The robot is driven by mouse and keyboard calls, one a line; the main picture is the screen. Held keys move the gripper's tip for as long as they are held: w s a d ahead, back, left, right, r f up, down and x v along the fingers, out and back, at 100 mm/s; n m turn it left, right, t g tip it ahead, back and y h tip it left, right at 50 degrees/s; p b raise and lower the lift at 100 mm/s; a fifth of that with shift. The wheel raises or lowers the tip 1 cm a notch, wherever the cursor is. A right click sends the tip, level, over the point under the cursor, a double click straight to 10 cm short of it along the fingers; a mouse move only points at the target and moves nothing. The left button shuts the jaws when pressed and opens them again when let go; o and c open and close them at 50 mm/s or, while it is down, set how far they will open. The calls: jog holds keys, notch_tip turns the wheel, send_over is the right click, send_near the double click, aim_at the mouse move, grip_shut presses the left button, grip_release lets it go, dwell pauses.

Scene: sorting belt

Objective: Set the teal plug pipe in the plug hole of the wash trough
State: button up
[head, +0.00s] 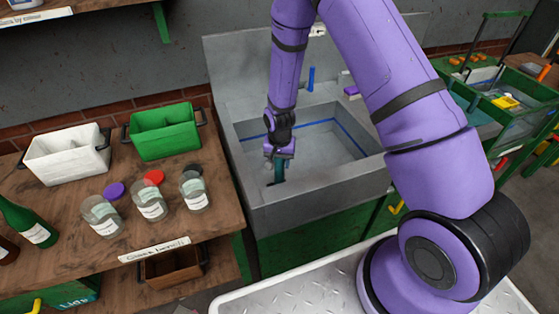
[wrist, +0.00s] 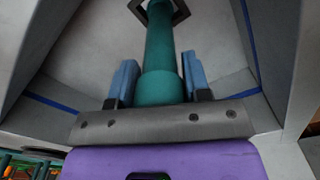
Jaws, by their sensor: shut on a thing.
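The teal plug pipe (wrist: 160,52) is held between the blue finger pads of my gripper (wrist: 159,80). In the head view my gripper (head: 279,157) points down inside the grey wash trough (head: 310,203), near its front left, with the teal pipe (head: 278,171) below it. The pipe looks roughly upright. In the wrist view the pipe's far end overlaps the dark square-edged plug hole (wrist: 181,12) in the trough floor. The top of the picture cuts this off. I cannot tell whether the pipe's end is in the hole or just above it.
A blue line runs along the trough's inner walls. A wooden bench (head: 60,245) on the left carries several jars, a white bin (head: 68,158) and a green bin (head: 165,134). A green cart (head: 505,95) stands at the right. The rest of the trough floor is clear.

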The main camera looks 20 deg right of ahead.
jog(key=shift+f, duration=0.2)
jog(key=o, duration=0.9)
notch_tip(320, 180, up, 11)
jog(key=shift+f, duration=0.1)
dwell(0.5)
